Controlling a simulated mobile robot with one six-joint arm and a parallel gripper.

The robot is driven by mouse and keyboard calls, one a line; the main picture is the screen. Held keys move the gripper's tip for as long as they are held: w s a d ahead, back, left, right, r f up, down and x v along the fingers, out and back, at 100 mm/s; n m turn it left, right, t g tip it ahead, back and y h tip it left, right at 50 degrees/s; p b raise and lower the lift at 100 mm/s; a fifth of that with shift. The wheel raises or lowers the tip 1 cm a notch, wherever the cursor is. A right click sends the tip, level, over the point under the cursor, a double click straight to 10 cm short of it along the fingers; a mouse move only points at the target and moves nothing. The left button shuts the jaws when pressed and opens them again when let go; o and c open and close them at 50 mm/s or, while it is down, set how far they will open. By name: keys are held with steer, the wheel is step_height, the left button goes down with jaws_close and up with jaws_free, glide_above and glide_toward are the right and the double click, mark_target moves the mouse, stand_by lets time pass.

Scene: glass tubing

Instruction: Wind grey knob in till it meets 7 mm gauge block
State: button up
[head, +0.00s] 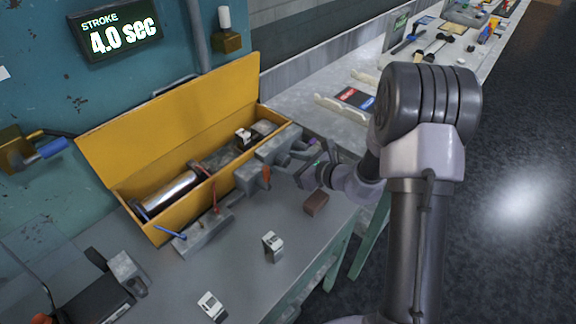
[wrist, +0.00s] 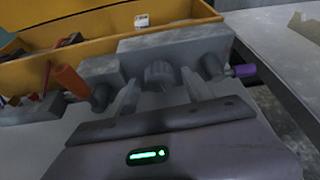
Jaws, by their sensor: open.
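The grey knob (wrist: 158,76) sticks out of the front of a grey metal block (wrist: 180,44) in the wrist view. My gripper (wrist: 160,86) is open, with one finger to each side of the knob. I cannot tell whether either finger touches it. In the head view my gripper (head: 304,172) is in front of the grey block unit (head: 252,174), and the knob is hard to make out there. Small labelled blocks stand on the bench (head: 272,245), lie nearer the front (head: 211,306) and sit in the yellow box (head: 243,138). Their markings are unreadable, so the 7 mm one cannot be told.
An orange handle (wrist: 72,82) stands left of the fingers and a purple-tipped stem (wrist: 243,70) right of them. The open yellow box (head: 180,115) is behind, holding a metal cylinder (head: 168,194). A brown block (head: 316,203) lies near the bench edge. A display (head: 118,33) reads "STROKE 4.0 sec".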

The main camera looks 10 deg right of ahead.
steer(key=shift+w+a, duration=0.1)
steer(key=shift+w, duration=0.05)
steer(key=shift+c, duration=0.5)
jaws_close()
steer(key=shift+p, duration=0.35)
